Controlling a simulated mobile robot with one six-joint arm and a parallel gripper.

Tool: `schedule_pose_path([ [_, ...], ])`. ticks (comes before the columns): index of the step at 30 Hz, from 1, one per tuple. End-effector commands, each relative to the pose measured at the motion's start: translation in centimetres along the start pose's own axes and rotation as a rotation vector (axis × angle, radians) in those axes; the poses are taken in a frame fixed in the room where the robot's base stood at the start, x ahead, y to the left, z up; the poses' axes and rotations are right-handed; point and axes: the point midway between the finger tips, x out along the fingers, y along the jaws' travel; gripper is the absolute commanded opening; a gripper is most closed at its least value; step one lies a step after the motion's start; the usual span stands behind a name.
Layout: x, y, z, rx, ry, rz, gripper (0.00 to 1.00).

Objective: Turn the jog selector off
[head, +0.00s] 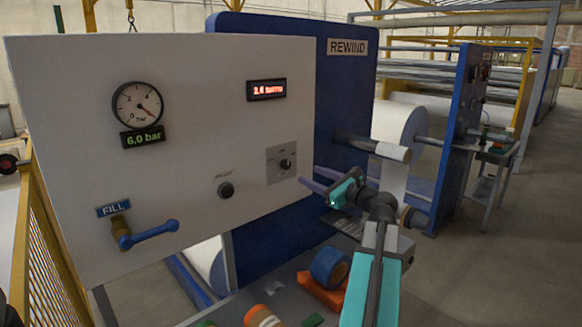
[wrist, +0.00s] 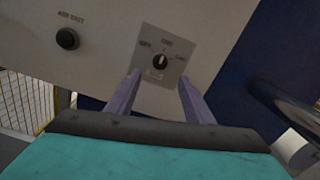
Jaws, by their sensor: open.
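The jog selector (head: 285,164) is a small dark rotary knob on a grey square plate, low on the right side of the white panel. In the wrist view the selector knob (wrist: 159,62) sits in the middle of its plate, with small labels around it that are too blurred to read surely. Its pointer looks roughly upright there. My gripper (head: 312,177) is open and empty, just right of and below the selector in the head view. In the wrist view its two purple fingers (wrist: 157,95) stand apart, below and either side of the knob, not touching it.
A black push button (head: 226,190) is left of the selector. A gauge (head: 138,105), a 6.0 bar display (head: 143,137) and a blue FILL valve handle (head: 150,234) are farther left. The blue REWIND frame (head: 347,80) stands behind. Tape rolls (head: 330,268) lie on a bench below.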

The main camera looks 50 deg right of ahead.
Motion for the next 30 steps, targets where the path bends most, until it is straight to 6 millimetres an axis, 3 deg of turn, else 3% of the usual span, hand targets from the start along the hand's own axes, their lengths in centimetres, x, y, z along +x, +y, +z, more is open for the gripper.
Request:
schedule_pose_path([
  [18,8.9,-0.1,0.2,0.002,0.0,0.003,0.48],
  [30,10.9,0.1,0.0,0.0,0.0,0.002,0.48],
])
